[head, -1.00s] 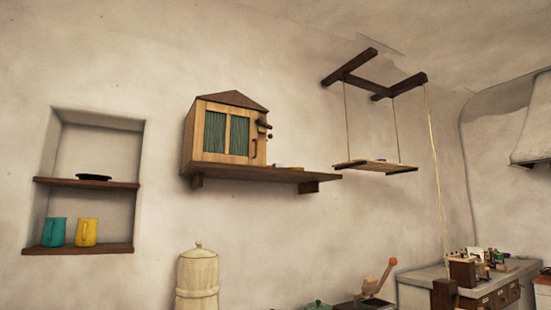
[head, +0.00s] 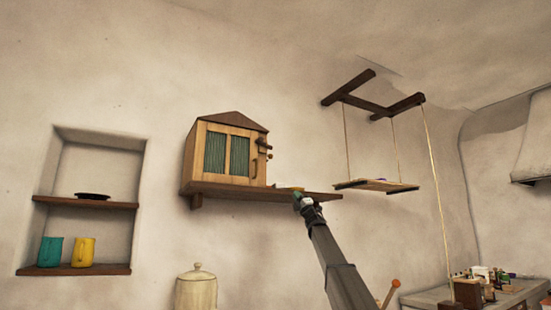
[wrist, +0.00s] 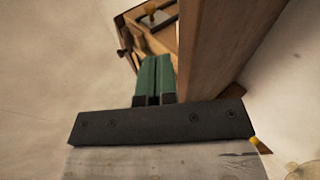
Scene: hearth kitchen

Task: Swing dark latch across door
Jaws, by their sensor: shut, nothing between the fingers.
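A small wooden cabinet (head: 190,165) with a peaked dark roof stands on a wall shelf in the head view. Its door has two green-striped panes. I cannot tell the latch's exact angle. My gripper (head: 299,196) is below and right of the cabinet, near the right part of the shelf, apart from the latch. In the wrist view its green fingers (wrist: 154,62) are together and empty, beside a wooden board, with part of the cabinet beyond.
The dark wall shelf (head: 240,193) runs under the cabinet and past its right side, close to my gripper. A hanging board (head: 376,186) on cords is to the right. A wall niche with a teal mug (head: 50,252) and a yellow mug (head: 85,252) is at left.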

